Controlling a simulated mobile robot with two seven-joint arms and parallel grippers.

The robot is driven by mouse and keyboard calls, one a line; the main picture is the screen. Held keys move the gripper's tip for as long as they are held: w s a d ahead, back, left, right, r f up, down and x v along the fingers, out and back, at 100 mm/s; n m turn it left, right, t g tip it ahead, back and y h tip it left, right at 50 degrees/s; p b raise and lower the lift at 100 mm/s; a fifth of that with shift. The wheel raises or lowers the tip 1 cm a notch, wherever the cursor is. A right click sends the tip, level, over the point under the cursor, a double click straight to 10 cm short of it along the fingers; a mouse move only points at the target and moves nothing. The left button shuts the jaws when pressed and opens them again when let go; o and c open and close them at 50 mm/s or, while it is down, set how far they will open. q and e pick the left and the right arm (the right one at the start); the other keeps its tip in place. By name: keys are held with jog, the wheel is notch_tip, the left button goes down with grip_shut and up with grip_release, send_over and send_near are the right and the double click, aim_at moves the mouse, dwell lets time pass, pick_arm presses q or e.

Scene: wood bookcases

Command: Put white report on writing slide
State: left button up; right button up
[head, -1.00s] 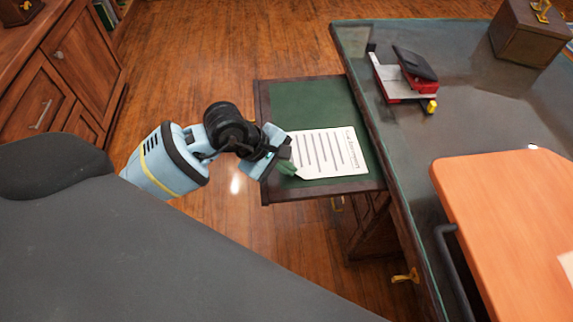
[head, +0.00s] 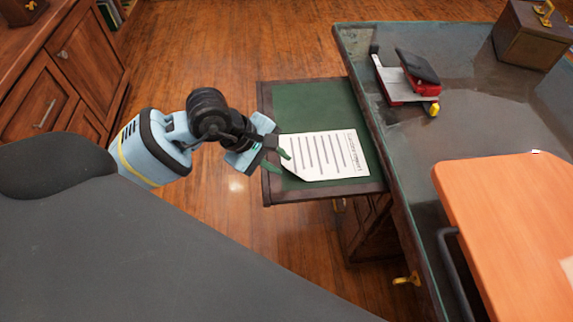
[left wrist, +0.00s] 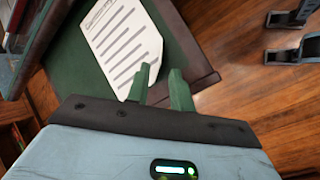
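The white report (head: 325,153), a sheet with dark printed lines, lies flat on the green top of the pulled-out writing slide (head: 305,104). It also shows in the left wrist view (left wrist: 122,42), resting on the slide (left wrist: 72,68). My left gripper (head: 279,161) is at the report's left edge in the head view, its green fingers apart with no paper pinched between them. In the left wrist view its fingertips (left wrist: 159,72) are spread close to the report's near corner. I cannot tell whether one finger touches the sheet. My right gripper is not in view.
The dark desk top (head: 470,120) stands right of the slide, with a red and black hole punch (head: 412,80), a brown box (head: 528,38) and an orange board (head: 510,220). Wood cabinets (head: 70,65) stand at left. Floor between is clear.

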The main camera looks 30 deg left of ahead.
pick_arm(q)
jog(key=v, duration=0.7)
jog(key=shift+s+a+r, duration=0.1)
jog(key=s+d+n+h, duration=0.7)
jog(key=d+n+h, duration=0.4)
jog(key=d, duration=0.1)
jog(key=s+a+f+n+t+y, duration=0.25)
jog(key=f+n+t+y, duration=0.35)
jog(key=n, duration=1)
jog(key=s+a+f+n+t+y, duration=0.2)
jog(key=a+f+n+t+y, duration=0.45)
jog(key=n, duration=0.85)
jog(key=s+f+n+g+y, duration=0.1)
jog(key=s+f+n+g, duration=0.4)
jog(key=s+f, duration=0.3)
jog(key=s+d+f+n+g+y, duration=0.1)
jog(key=s+f+n+g, duration=0.4)
jog(key=s, duration=0.7)
notch_tip(320, 180, down, 3)
jog(key=n, duration=0.3)
jog(key=shift+d+n, duration=0.2)
jog(key=shift+n, duration=0.1)
